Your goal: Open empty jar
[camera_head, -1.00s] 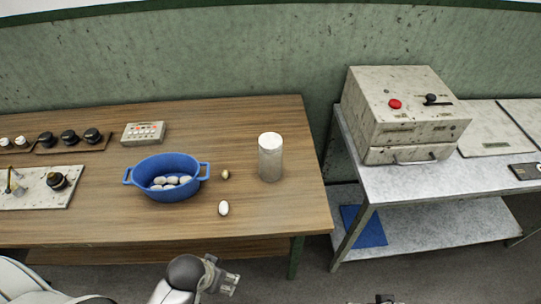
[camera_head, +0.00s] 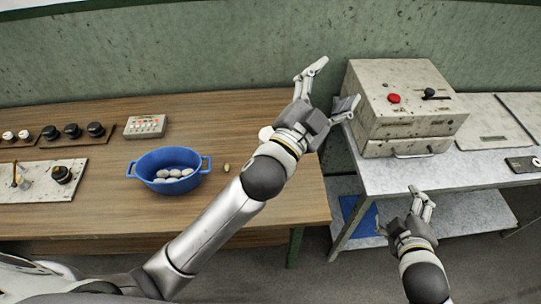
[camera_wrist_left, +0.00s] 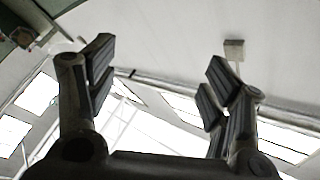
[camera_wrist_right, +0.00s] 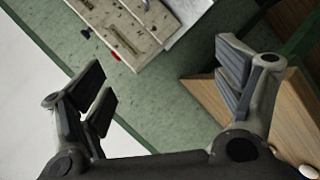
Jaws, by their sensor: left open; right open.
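A white jar (camera_head: 265,133) stands on the wooden table in the head view. Only part of its pale top shows, since my left wrist and gripper cover the rest. My left gripper (camera_head: 335,86) is open and empty, above the table's right end just beyond the jar. In the left wrist view its fingers (camera_wrist_left: 155,85) are spread towards the ceiling, with nothing between them. My right gripper (camera_head: 408,212) is open and empty in front of the grey metal table. The right wrist view shows its fingers (camera_wrist_right: 172,85) wide apart.
A blue basin (camera_head: 146,178) with several pale cocoons stands on the wooden table (camera_head: 110,215). A small brown cocoon (camera_head: 227,167) lies beside it. A button panel (camera_head: 145,126) is behind. A boxy machine (camera_head: 405,118) with a red button stands on the grey table (camera_head: 455,180) to the right.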

